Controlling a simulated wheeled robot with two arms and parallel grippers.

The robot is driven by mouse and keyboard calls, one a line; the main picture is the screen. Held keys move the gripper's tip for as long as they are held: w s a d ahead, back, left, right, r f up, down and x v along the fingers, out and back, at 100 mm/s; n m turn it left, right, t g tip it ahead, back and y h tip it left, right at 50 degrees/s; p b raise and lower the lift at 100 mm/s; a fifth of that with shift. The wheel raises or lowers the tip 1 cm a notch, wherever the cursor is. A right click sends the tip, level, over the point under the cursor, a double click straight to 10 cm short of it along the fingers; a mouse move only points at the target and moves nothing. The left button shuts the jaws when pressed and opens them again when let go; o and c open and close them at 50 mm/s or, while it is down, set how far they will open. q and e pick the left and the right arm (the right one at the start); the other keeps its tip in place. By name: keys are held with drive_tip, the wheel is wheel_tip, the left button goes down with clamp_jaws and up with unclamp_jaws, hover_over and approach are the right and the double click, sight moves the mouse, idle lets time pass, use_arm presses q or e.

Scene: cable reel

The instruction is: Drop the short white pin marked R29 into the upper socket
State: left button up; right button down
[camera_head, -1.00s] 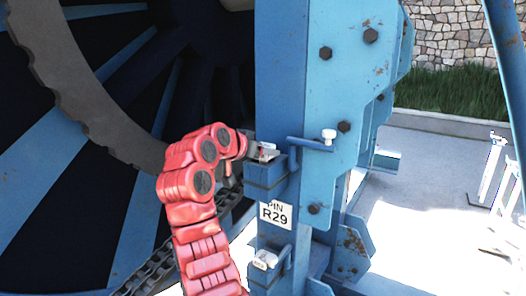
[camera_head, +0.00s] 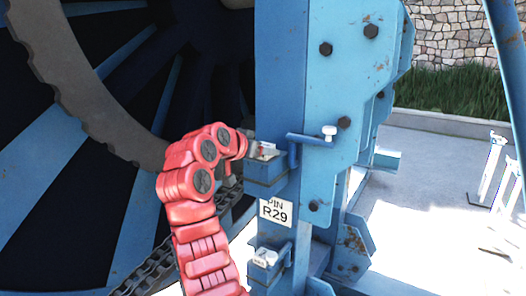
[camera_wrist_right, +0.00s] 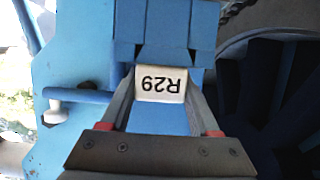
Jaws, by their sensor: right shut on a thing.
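The white pin marked R29 (camera_wrist_right: 161,84) is held between the fingers of my right gripper (camera_wrist_right: 160,98), its label upside down in the right wrist view. In the head view my right gripper (camera_head: 262,151) is at the upper blue socket block (camera_head: 266,173) on the post. The pin's lower part is hidden, so I cannot tell whether it is in the socket or just above it. A lower socket (camera_head: 270,275) has a small whitish labelled piece (camera_head: 265,257) at its top. My left gripper is not in view.
A blue rod with a white knob (camera_head: 329,131) sticks out just right of the upper socket. A "PIN R29" plate (camera_head: 275,212) is on the post below. The large reel (camera_head: 70,90) and a chain (camera_head: 150,272) lie to the left. Open paving is at the right.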

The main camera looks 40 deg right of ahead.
drive_tip(key=shift+c, duration=0.2)
unclamp_jaws()
drive_tip(key=b+v, duration=0.6)
drive_tip(key=v, duration=1.1)
drive_tip(key=shift+a, duration=0.2)
drive_tip(key=shift+s, duration=0.1)
